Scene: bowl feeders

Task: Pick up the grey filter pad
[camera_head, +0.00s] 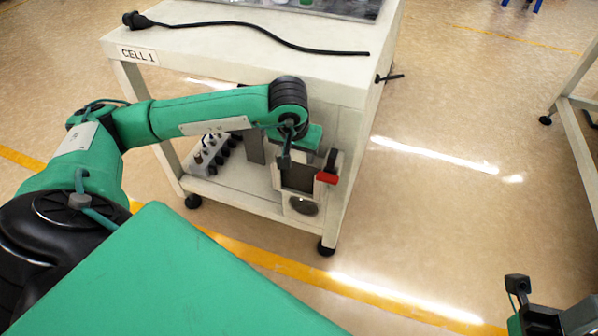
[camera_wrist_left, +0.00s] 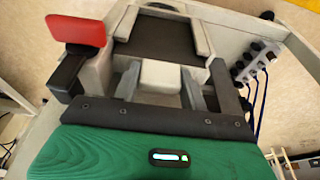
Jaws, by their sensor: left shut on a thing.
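The grey filter pad (camera_wrist_left: 155,42) shows in the left wrist view as a dark flat panel inside a pale frame, with a pale block at its near edge. In the head view, the dark panel (camera_head: 298,177) is on the front of a unit at the cart's lower shelf. My left gripper (camera_wrist_left: 160,82) has its fingers on both sides of the pale block and is shut on it. In the head view my left gripper (camera_head: 287,157) is in front of the unit and partly hides it. Only part of my right gripper (camera_head: 518,290) shows, at the bottom right corner.
A red handle (camera_head: 327,177) on a black lever stands close beside the pad, also in the left wrist view (camera_wrist_left: 77,30). A rack with several dark plugs (camera_head: 208,152) sits on the lower shelf. The cart top (camera_head: 215,45) is above; a black cable (camera_head: 260,37) lies there.

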